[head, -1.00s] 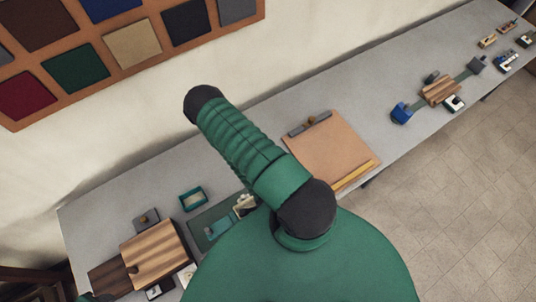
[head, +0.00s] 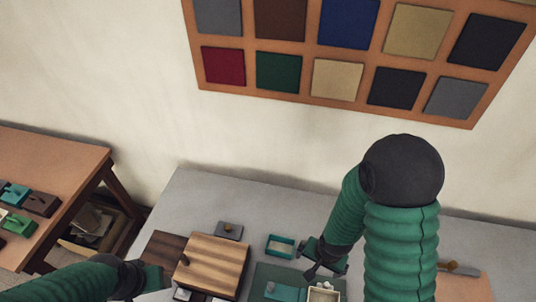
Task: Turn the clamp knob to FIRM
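A striped wooden block (head: 220,262) stands on the grey table beside a darker wood piece (head: 160,252). A small dark knob (head: 186,260) shows at the striped block's left edge. A grey plate (head: 229,231) with a small brass-coloured knob lies behind the block. I cannot read any FIRM mark or tell which knob is the clamp's. My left gripper (head: 152,284) is low at the left, close to the dark wood piece; its fingers are too unclear to tell their state. My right gripper (head: 318,265) is above the green mat, right of the block; its finger gap is unclear.
A teal tray (head: 281,246) and a green mat (head: 262,275) with a cream box (head: 323,292) lie right of the block. A tan board (head: 480,287) is at far right. A brown side table (head: 50,165) stands left. Fabric swatches hang on the wall.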

